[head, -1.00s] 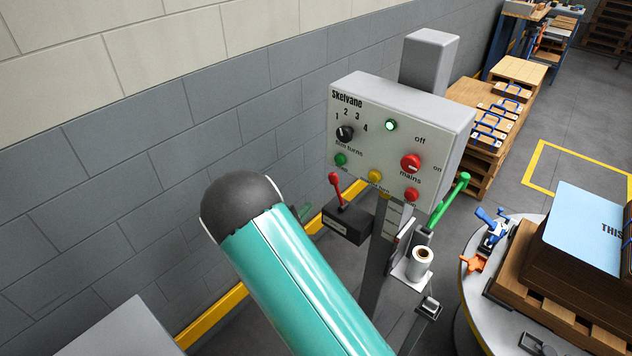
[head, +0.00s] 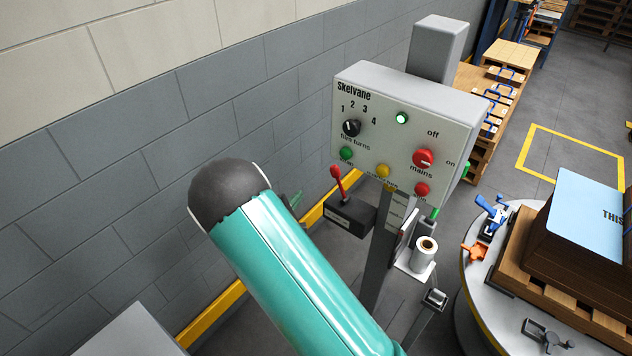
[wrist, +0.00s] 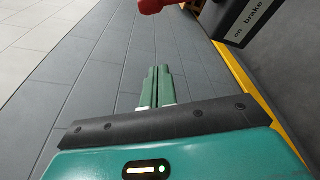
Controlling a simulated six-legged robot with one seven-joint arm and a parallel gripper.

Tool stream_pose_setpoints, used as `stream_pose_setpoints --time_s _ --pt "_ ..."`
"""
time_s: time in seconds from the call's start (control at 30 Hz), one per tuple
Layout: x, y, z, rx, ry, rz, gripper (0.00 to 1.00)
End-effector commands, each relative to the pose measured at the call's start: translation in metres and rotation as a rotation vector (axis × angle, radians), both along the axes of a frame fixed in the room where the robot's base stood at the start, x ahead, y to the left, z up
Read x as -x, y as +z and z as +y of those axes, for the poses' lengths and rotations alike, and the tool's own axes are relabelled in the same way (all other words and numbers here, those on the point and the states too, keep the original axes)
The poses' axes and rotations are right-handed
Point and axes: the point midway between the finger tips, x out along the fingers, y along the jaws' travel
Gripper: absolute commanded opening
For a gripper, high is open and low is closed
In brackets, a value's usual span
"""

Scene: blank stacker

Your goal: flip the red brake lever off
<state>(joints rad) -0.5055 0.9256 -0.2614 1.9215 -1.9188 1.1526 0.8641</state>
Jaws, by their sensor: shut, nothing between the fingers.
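The red brake lever (head: 337,182) stands up from a dark box (head: 349,216) below the control panel, leaning slightly left in the head view. In the wrist view its red knob (wrist: 152,5) is cut off by the top edge. The box (wrist: 246,22) shows there at upper right, with a label reading "on brake". My gripper (wrist: 155,88) is shut and empty, its green fingers together. Its tips point toward the lever side and are apart from the knob. In the head view my arm hides most of the gripper; a green finger part (head: 295,198) shows left of the lever.
The grey control panel (head: 405,130) with knobs and buttons stands above and right of the lever. A white roll (head: 424,252) and a round table (head: 480,290) with a pallet are to the right. The grey block wall (head: 110,200) runs along the left.

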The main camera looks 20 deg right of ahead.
Motion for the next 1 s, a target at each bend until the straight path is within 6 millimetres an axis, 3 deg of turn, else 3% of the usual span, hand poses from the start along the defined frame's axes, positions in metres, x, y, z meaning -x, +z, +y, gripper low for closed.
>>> stream_pose_setpoints --time_s 0.17,0.6,0.8,1.0 --pt "-0.013 -0.002 -0.014 0.002 -0.004 -0.001 0.00" --pt "-0.072 -0.011 -0.069 0.001 -0.003 -0.002 0.00" --pt "-0.061 0.003 -0.091 0.000 -0.002 -0.001 0.00" --pt "-0.056 0.007 -0.100 0.000 -0.002 -0.001 0.00"
